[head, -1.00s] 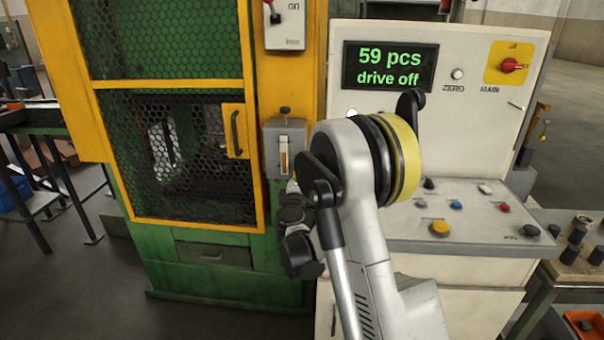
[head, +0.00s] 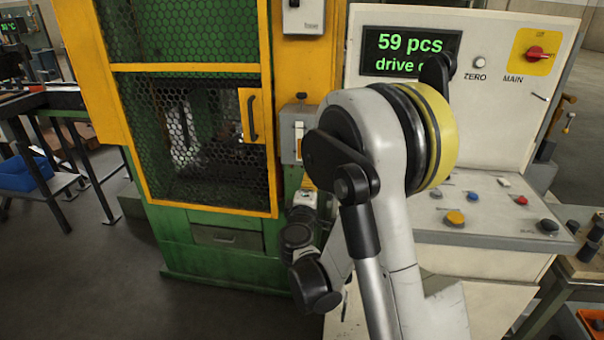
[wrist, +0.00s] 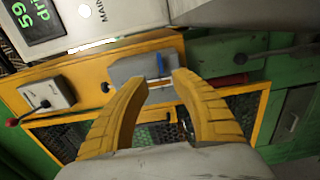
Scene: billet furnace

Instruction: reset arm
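My gripper (wrist: 160,88) shows in the wrist view with its two yellow ridged fingers spread apart and nothing between them. Past the fingertips is a grey box (wrist: 138,68) with a blue piece on it, mounted on the yellow frame of the machine. In the head view my arm reaches forward, folded at the elbow, in front of the control cabinet (head: 500,110). The gripper itself is hidden behind the arm there. The grey box (head: 290,128) on the yellow post stands just left of the arm.
The caged green and yellow machine (head: 195,80) stands at the left. The cabinet's display (head: 400,45) reads "59 pcs" and is partly covered by my arm. A button panel (head: 485,215) lies right of the arm. A dark table (head: 45,105) stands far left. Floor (head: 90,270) is clear at lower left.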

